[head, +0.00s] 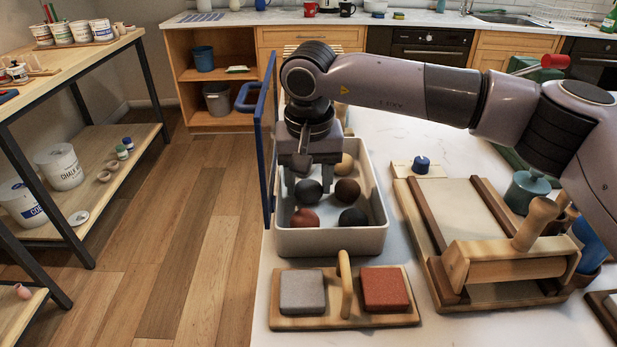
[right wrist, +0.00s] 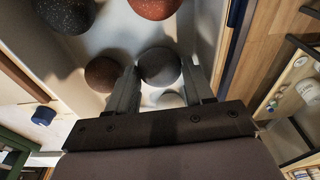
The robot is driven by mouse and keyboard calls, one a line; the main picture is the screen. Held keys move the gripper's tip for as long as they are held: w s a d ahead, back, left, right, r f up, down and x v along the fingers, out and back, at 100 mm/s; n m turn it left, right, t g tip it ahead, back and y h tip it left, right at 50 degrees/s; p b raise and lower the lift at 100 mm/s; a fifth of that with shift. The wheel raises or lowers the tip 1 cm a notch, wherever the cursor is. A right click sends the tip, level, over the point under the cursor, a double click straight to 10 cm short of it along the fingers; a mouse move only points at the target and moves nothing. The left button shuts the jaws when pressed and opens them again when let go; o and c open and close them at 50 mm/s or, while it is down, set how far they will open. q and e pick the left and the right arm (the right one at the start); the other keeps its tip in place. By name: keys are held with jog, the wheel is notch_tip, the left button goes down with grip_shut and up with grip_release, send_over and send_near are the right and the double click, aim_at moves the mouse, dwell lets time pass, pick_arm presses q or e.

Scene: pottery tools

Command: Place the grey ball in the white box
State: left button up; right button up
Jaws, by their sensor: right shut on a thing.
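The white box (head: 330,242) stands on the pale worktop and holds several balls. The grey ball (head: 308,191) is inside its walls at the left. My right gripper (head: 304,182) reaches down into the box from above and is shut on the grey ball. In the right wrist view the grey ball (right wrist: 160,67) sits between the two fingertips (right wrist: 160,80). I cannot tell whether it touches the box floor. Part of a pale rounded thing (right wrist: 170,98) shows behind it between the fingers. My left gripper is not in view.
Near the grey ball lie a brown ball (head: 347,191), a red ball (head: 304,218), a dark speckled ball (head: 352,218) and a tan ball (head: 344,163). A blue upright panel (head: 268,150) stands along the box's left. A wooden tray with two blocks (head: 345,322) lies in front.

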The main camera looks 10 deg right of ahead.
aim_at(309, 191)
jog(key=o, duration=0.8)
jog(key=shift+f, duration=0.1)
jog(key=r, duration=0.4)
jog(key=s+r, duration=0.1)
jog(key=r, duration=0.7)
jog(key=shift+s+a+r, duration=0.1)
jog(key=shift+s+r, duration=0.05)
jog(key=shift+s, duration=0.05)
